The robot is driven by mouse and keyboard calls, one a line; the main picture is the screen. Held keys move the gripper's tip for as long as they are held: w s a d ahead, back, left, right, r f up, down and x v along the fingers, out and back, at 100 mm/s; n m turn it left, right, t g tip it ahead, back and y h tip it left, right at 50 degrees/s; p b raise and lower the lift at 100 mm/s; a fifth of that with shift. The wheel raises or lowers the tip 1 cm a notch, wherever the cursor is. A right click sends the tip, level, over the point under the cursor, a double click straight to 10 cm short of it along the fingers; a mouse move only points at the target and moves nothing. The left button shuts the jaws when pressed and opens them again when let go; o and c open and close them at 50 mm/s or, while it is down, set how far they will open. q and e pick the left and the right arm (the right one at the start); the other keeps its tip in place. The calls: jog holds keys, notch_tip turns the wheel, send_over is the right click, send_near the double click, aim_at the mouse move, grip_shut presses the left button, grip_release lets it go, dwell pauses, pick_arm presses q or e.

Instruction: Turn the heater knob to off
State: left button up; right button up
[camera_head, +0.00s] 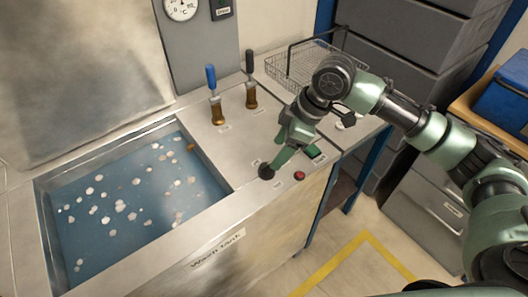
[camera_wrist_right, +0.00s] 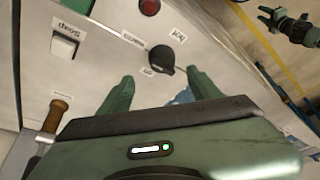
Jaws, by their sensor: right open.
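In the right wrist view the black knob (camera_wrist_right: 160,58) lies just beyond the gap between the fingertips, nearer the right one, beside small printed labels. My right gripper (camera_head: 281,152) reaches down over the knob. In its wrist view the right gripper (camera_wrist_right: 158,76) is open, with a green finger on each side and nothing held.
Blue-handled (camera_head: 211,85) and black-handled (camera_head: 250,70) levers stand behind. The water tank (camera_head: 120,200) is at left, a wire basket (camera_head: 290,65) at the back.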

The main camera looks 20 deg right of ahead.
aim_at(268, 169)
jog(key=x, duration=0.2)
jog(key=s+x, duration=0.1)
jog(key=x, duration=0.1)
jog(key=shift+w+a+f, duration=0.1)
jog(key=shift+a+f, duration=0.05)
jog(key=shift+f, duration=0.05)
jog(key=shift+p+x, duration=0.35)
jog(key=shift+x, duration=0.75)
jog(key=shift+w+f, duration=0.2)
jog(key=shift+w, duration=0.05)
jog(key=shift+a, duration=0.1)
jog(key=c, duration=1.3)
pick_arm(q)
jog(key=s, duration=0.1)
jog(key=s+r, duration=0.1)
jog(key=s, duration=0.1)
pick_arm(e)
jog(key=shift+c, duration=0.2)
